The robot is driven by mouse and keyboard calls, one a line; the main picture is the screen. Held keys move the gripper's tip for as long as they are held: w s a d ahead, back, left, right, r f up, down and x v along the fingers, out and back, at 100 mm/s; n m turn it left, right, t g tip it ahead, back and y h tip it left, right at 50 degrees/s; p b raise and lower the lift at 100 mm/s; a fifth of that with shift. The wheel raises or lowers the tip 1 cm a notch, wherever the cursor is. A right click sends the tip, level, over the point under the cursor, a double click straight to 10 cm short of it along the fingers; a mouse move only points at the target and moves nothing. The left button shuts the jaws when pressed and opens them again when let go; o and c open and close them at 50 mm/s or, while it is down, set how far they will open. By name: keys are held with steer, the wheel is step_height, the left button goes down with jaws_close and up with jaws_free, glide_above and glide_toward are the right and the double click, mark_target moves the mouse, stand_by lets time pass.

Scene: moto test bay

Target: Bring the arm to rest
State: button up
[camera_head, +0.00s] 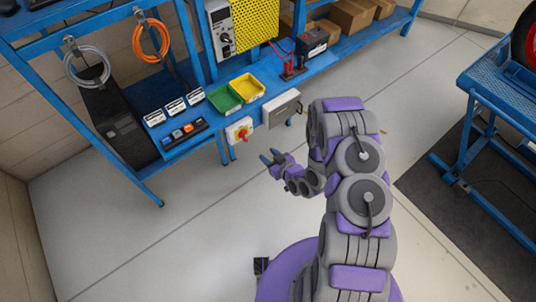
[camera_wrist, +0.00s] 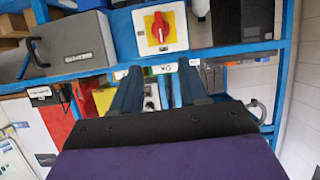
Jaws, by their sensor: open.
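My arm, purple and grey, rises from my base at the lower middle of the head view and bends at its top. My gripper (camera_head: 272,157) points left over bare floor, in front of the blue workbench (camera_head: 190,146). In the wrist view my gripper (camera_wrist: 154,78) shows two dark fingers set apart, with nothing between them. The red rotary switch on its yellow and white box (camera_head: 239,131) is on the bench front, apart from the fingers. It also shows beyond the fingertips in the wrist view (camera_wrist: 160,28).
A grey box (camera_head: 281,109) is beside the switch. Green (camera_head: 224,98) and yellow (camera_head: 248,87) bins sit on the bench. Orange (camera_head: 151,40) and grey (camera_head: 86,66) cables hang left. A blue stand (camera_head: 490,85) is at right on a dark mat (camera_head: 470,185). Floor at left is clear.

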steer(key=shift+w, duration=0.1)
stand_by(0.3)
steer(key=s+d+r+m+g+h, duration=0.1)
steer(key=d+r+g+h, duration=0.25)
steer(key=d+r, duration=0.55)
steer(key=s+d+r+m+g+h, duration=0.15)
steer(key=d+r+h, duration=0.4)
steer(key=r, duration=0.55)
steer(key=s+a+r+m+g, duration=0.1)
steer(key=s+r+g, duration=0.1)
steer(key=s+r, duration=0.4)
steer(key=s+a+r+m+g+y, duration=0.1)
steer(key=s+r, duration=0.6)
steer(key=s, duration=0.9)
steer(key=s+a+r+m+g, duration=0.2)
steer(key=s+r+g, duration=0.3)
steer(key=s, duration=0.7)
steer(key=shift+a+r+y, duration=0.15)
steer(key=shift+r+y, duration=0.15)
steer(key=shift+r, duration=0.5)
steer(key=shift+m, duration=0.25)
